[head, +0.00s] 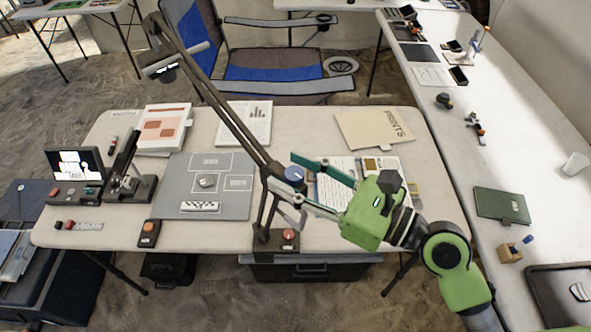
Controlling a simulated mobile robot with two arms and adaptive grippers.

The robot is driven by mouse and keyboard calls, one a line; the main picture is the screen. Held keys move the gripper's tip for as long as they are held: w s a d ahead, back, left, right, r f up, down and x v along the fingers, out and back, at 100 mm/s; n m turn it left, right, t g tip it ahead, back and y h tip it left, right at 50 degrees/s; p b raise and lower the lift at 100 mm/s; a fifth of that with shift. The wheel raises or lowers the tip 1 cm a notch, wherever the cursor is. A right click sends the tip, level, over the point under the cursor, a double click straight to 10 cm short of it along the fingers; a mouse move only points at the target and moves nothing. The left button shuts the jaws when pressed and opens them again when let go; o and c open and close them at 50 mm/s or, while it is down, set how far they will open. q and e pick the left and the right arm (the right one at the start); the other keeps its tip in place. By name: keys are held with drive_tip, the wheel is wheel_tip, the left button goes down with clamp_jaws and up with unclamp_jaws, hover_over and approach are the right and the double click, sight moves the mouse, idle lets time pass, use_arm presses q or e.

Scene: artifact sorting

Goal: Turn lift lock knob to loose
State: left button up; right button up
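A dark jointed stand arm rises from a base (268,240) at the table's front edge and leans up to the left, with a head (163,68) at its top. A blue round knob (293,175) sits at the stand's lower joint. An orange-red knob (289,234) is on the base. No label shows which one is the lift lock knob. My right gripper (291,179) reaches in from the right, its fingers spread on either side of the blue knob. I cannot tell whether they touch it. My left gripper is out of view.
On the table (240,233) are a grey mat (185,172), a small screen (75,165), a microscope-like device (127,175), papers and a folder (373,129). A chair (268,70) stands behind. A long side table (470,165) runs along the right.

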drive_tip(key=shift+c, duration=0.5)
drive_tip(key=c, duration=1)
drive_tip(key=shift+c, duration=0.2)
